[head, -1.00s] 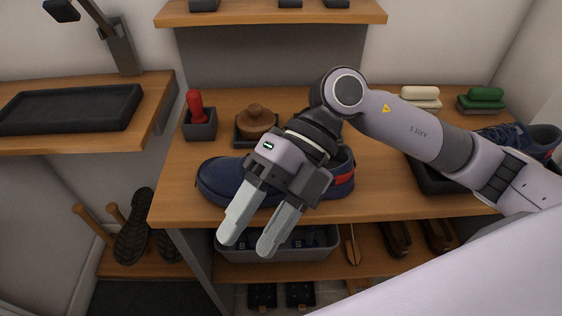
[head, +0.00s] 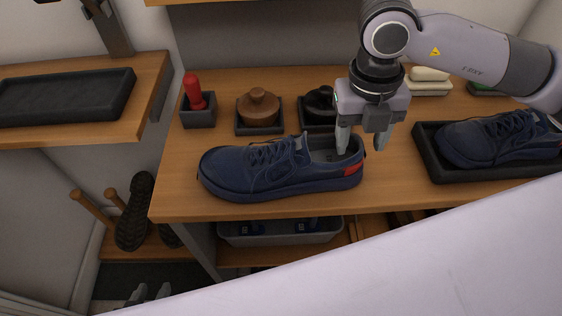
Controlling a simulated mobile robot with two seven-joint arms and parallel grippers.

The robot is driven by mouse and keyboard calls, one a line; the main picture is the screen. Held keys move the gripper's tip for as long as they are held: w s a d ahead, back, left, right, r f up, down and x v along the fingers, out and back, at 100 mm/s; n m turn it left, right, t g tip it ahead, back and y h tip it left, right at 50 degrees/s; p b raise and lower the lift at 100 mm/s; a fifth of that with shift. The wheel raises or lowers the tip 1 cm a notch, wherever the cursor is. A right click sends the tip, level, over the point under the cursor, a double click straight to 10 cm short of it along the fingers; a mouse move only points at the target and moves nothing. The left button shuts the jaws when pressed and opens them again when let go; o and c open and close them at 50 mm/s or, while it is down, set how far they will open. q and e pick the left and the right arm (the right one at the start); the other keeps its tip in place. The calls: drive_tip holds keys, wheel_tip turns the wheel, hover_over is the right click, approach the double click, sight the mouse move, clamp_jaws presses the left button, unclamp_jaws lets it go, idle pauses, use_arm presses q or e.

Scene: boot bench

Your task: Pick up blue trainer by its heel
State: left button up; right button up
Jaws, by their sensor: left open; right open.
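A blue trainer (head: 270,178) with a red heel patch stands upright on the wooden bench top, toe to the left and heel to the right. My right gripper (head: 361,146) points down at its heel, open. One finger is over the shoe's opening and the other is just beyond the back of the heel; I cannot tell whether either touches. My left gripper (head: 150,294) shows only its fingertips at the bottom left, open and empty, low and away from the shoe.
A second blue trainer (head: 495,138) sits in a black tray (head: 432,165) at the right. A red-handled tool (head: 194,92), a wooden brush (head: 258,106) and a dark brush (head: 318,102) stand in holders behind. A grey bin (head: 280,239) is below.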

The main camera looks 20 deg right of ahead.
drive_tip(key=shift+f, duration=1.2)
clamp_jaws()
drive_tip(key=shift+r, duration=0.15)
